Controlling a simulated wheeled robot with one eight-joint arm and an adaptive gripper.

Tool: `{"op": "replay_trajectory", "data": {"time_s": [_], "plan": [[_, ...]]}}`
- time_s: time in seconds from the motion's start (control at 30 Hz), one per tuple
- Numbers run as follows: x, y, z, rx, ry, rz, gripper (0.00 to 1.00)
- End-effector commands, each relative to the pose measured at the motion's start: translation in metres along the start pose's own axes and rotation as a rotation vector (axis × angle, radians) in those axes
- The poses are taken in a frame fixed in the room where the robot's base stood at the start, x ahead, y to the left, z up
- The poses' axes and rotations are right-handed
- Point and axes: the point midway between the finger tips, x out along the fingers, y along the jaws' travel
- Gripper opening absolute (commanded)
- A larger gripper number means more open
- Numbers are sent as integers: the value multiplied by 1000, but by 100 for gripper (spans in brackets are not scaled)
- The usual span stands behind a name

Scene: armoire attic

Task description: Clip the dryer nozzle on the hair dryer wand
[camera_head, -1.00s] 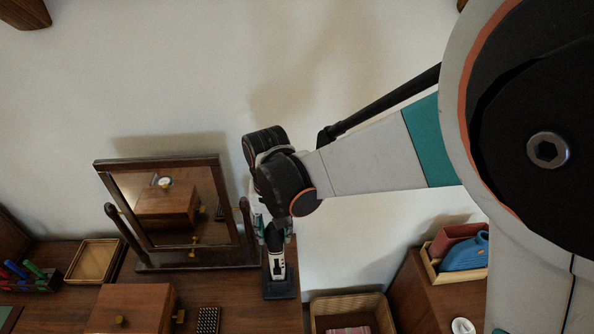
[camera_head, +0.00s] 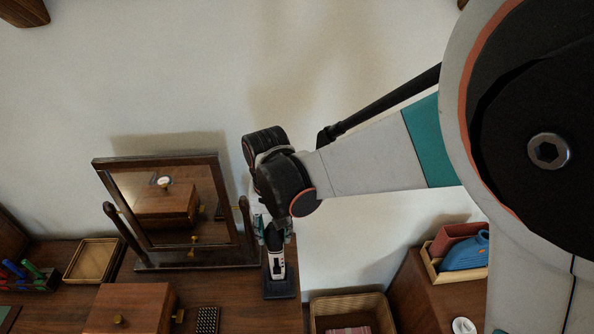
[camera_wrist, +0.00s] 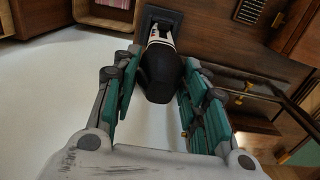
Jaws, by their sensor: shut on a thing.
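The hair dryer wand (camera_head: 277,264), white with dark markings, stands upright in a dark square base on the dresser, right of the mirror. It also shows in the wrist view (camera_wrist: 159,33). The black dryer nozzle (camera_wrist: 160,74) is between the teal fingers of my gripper (camera_wrist: 158,98), which is shut on it. In the wrist view the nozzle lines up with the wand's upper end and hides it. In the head view the black part (camera_head: 273,238) sits right at the wand's top, below my gripper. I cannot tell whether the nozzle is clipped on.
A tilting mirror (camera_head: 98,187) stands close left of my gripper. A wooden box (camera_head: 130,305) and a black studded block (camera_head: 207,320) are on the dresser in front. A wicker basket (camera_head: 352,298) is to the right, beside a cabinet with a tray (camera_head: 432,268) holding blue and red things.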

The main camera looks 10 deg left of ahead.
Motion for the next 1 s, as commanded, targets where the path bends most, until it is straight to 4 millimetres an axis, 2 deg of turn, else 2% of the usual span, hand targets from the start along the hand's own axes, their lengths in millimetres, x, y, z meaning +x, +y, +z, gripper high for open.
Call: {"op": "replay_trajectory", "data": {"time_s": [0.47,0.5,0.57,0.6,0.83,0.9,0.97,1.0], "plan": [[3,0,0,0,0,0,21],[3,0,0,0,0,0,47],[3,0,0,0,0,0,60],[3,0,0,0,0,0,64],[3,0,0,0,0,0,64],[3,0,0,0,0,0,76],[3,0,0,0,0,0,84],[3,0,0,0,0,0,84]]}}
